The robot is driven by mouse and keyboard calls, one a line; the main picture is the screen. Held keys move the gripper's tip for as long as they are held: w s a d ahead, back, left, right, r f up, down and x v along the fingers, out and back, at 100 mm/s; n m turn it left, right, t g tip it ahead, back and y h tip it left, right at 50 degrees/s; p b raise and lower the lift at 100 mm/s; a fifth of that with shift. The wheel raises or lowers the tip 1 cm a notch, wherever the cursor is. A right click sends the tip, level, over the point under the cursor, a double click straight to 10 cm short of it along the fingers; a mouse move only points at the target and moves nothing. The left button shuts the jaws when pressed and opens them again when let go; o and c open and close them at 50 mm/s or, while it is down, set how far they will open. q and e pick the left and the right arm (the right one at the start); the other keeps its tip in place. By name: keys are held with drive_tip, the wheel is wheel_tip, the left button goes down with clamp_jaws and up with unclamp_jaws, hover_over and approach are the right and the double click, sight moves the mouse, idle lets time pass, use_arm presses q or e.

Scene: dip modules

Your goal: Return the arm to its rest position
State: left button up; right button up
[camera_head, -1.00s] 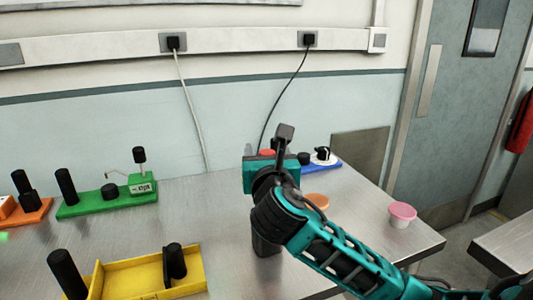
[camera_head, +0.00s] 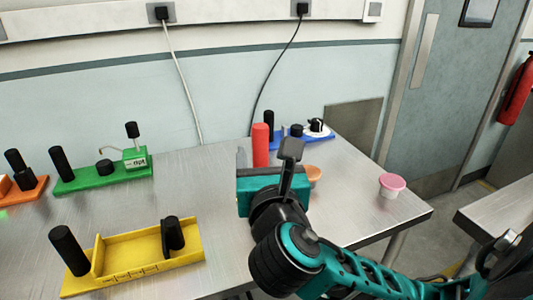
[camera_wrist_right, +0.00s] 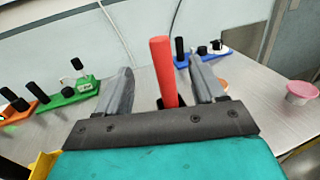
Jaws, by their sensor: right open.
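My right arm, teal and black, comes in from the lower right in the head view. Its gripper (camera_head: 262,165) is above the metal table (camera_head: 210,175), left of the orange and pink cups. In the right wrist view its two grey fingers (camera_wrist_right: 167,88) stand wide apart. A red cylinder (camera_wrist_right: 164,70) shows upright between them in that picture, beyond the gripper and not gripped. In the head view the red cylinder (camera_head: 261,145) stands behind the gripper, its lower part hidden. My left gripper is not in view.
A yellow tray (camera_head: 130,262) lies front left. A green module (camera_head: 100,176), an orange module (camera_head: 25,190) and a blue module (camera_head: 290,140) stand toward the back. An orange cup (camera_head: 314,176) and a pink cup (camera_head: 391,185) stand on the right. Bare table lies between.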

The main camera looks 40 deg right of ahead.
drive_tip(key=shift+s+a+p, duration=0.3)
drive_tip(key=shift+s+p, duration=0.2)
drive_tip(key=shift+s, duration=0.15)
drive_tip(key=s+a+f+m+g+y, duration=0.2)
drive_tip(key=s+f+m+g+y, duration=0.5)
drive_tip(key=f+m, duration=0.65)
drive_tip(key=s+a+f+m+g+y, duration=0.2)
drive_tip(key=s+f+m+g, duration=0.45)
drive_tip(key=f+m, duration=0.7)
drive_tip(key=w+a+f+t+y, duration=0.1)
drive_tip(key=w+a+f+t, duration=0.2)
drive_tip(key=w+f+t, duration=0.2)
drive_tip(key=f+t, duration=0.1)
drive_tip(key=t, duration=0.2)
drive_tip(key=shift+w+f+m+y, duration=0.25)
drive_tip(key=shift+f+m+y, duration=0.05)
drive_tip(key=shift+y, duration=0.1)
